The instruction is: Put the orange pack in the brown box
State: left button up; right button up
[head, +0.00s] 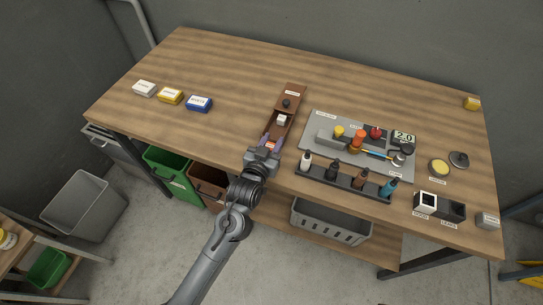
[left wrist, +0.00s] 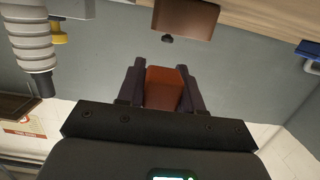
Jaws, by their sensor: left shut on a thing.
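My left gripper (head: 272,142) is at the box's near end, by the table's front edge. It is shut on the orange pack, which shows between the fingers in the left wrist view (left wrist: 164,84). The head view mostly hides the pack, so I cannot tell whether it touches the box. My right gripper is not in view.
White (head: 145,88), yellow (head: 170,96) and blue (head: 199,104) packs lie at the left. The grey mat (head: 318,122) with tools and a dark bottle rack (head: 345,185) are right of the box. A green bin (head: 168,172) and brown bin (head: 207,183) stand below.

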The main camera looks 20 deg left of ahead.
pick_arm(q)
notch_tip(320, 180, down, 2)
jog(key=shift+f, duration=1.9)
jog(key=shift+f, duration=0.15)
jog(key=o, duration=1)
jog(key=shift+f, duration=0.1)
